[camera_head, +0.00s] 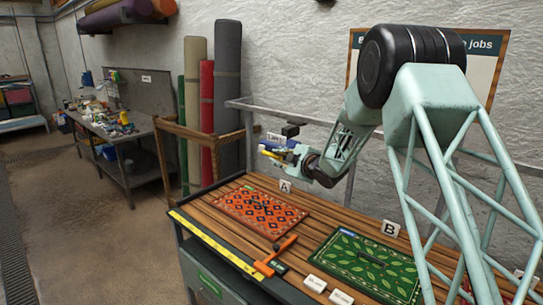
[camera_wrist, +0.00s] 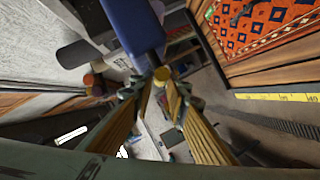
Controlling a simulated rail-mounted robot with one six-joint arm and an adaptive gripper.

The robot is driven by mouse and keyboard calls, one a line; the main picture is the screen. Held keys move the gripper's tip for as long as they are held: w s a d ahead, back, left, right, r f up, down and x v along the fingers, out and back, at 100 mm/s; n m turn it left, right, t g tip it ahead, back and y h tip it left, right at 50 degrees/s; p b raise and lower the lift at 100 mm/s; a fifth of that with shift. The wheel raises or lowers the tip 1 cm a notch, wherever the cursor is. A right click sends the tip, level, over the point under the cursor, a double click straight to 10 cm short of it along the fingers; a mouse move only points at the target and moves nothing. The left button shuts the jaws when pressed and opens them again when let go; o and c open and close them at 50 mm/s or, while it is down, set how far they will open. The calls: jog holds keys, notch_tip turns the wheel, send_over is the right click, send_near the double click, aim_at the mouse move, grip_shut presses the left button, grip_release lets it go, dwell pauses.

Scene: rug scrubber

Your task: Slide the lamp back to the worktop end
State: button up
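My gripper (camera_head: 272,153) is above the far left part of the slatted worktop (camera_head: 240,231), by the grey rail. A small dark fitting (camera_head: 290,130) sits on the rail just above it; I cannot tell if this is part of the lamp. The lamp's full shape is hidden by my gripper and arm.
The rail (camera_head: 247,103) runs behind the worktop. An orange patterned rug (camera_head: 260,212) and a green leaf rug (camera_head: 370,265) lie on it, with an orange T-handled tool (camera_head: 275,257) between. Markers A (camera_head: 285,186) and B (camera_head: 390,228) stand behind. Rolled rugs (camera_head: 227,90) stand at the back left.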

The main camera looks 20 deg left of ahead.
aim_at(273, 156)
jog(key=shift+x, duration=2.25)
grip_shut()
